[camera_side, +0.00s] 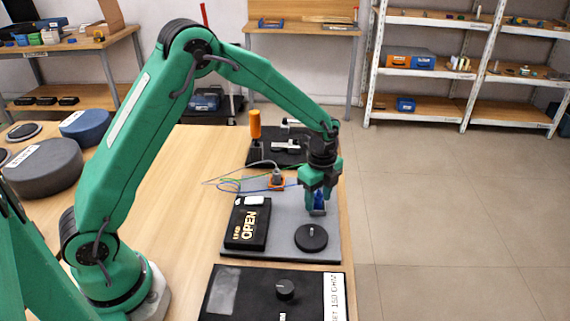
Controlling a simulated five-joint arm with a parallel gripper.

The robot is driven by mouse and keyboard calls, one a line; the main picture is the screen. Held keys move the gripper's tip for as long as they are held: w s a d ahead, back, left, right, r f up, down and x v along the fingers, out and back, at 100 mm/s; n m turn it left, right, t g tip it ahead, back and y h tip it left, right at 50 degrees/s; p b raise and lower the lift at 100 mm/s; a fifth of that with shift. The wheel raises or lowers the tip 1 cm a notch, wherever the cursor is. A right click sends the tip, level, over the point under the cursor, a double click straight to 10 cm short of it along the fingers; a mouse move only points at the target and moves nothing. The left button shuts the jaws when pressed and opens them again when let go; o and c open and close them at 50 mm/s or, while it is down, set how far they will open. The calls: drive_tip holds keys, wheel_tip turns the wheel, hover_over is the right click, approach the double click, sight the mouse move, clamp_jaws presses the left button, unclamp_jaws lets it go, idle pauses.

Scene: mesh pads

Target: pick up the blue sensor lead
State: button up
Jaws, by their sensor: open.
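A thin blue lead (229,188) curves beside a grey lead left of a small orange-based connector (277,182) on the grey pad (285,243). A blue line also runs right from the connector toward my gripper. My gripper (318,212) points down over the right part of the grey pad and is open. A small dark blue piece (319,198) shows between its fingers. I cannot tell whether the fingers touch it, or whether it is the end of the blue lead. The fingers hide part of it.
A black box marked OPEN (248,224) and a round black knob disc (311,238) are on the grey pad. A black panel (225,295) lies in front. A black pad with an orange-handled tool (255,124) is behind. The table's right edge is close to my gripper.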

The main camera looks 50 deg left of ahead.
sight(319, 191)
drive_tip(key=shift+c, duration=0.2)
drive_tip(key=c, duration=0.8)
drive_tip(key=shift+r, duration=0.1)
drive_tip(key=shift+r, duration=0.45)
wheel_tip(319, 191, up, 3)
drive_tip(key=shift+r, duration=0.15)
drive_tip(key=s+d+r, duration=0.2)
drive_tip(key=d, duration=0.1)
drive_tip(key=s+d+r, duration=0.2)
drive_tip(key=d, duration=0.1)
drive_tip(key=s+d+r, duration=0.2)
drive_tip(key=s+d, duration=0.1)
drive_tip(key=shift+s+d+r, duration=0.1)
drive_tip(key=shift+d+r, duration=0.05)
drive_tip(key=shift+r, duration=0.15)
drive_tip(key=shift+s+a+f, duration=0.3)
drive_tip(key=shift+a+f, duration=0.4)
drive_tip(key=shift+a, duration=0.1)
drive_tip(key=shift+s+a+f, duration=0.25)
drive_tip(key=shift+a+f, duration=0.4)
drive_tip(key=shift+a, duration=0.1)
